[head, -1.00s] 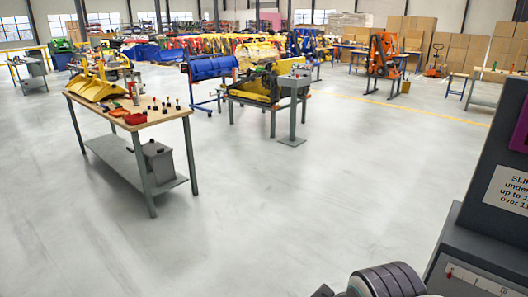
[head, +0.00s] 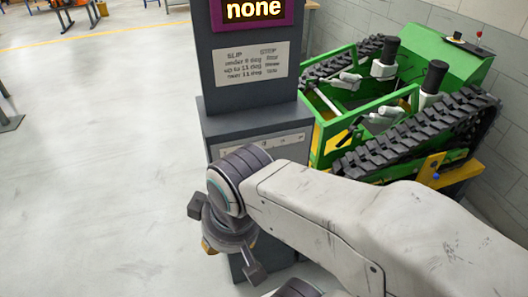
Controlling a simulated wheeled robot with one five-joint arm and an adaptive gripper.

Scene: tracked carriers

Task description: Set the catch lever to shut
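I cannot pick out a catch lever for certain in the head view. A dark grey pedestal (head: 252,90) stands in the middle, with a purple-framed display (head: 252,12) reading "none". Lower down is a pale marked strip (head: 265,148), partly hidden by my arm. My gripper (head: 228,245) hangs in front of the pedestal's base, seen from above, and seems to touch nothing. Its finger opening is not clear.
A green tracked carrier (head: 345,60) with black tracks (head: 400,140) stands right of the pedestal, near a grey block wall (head: 495,60). A small red-tipped stick (head: 479,38) is on its back end.

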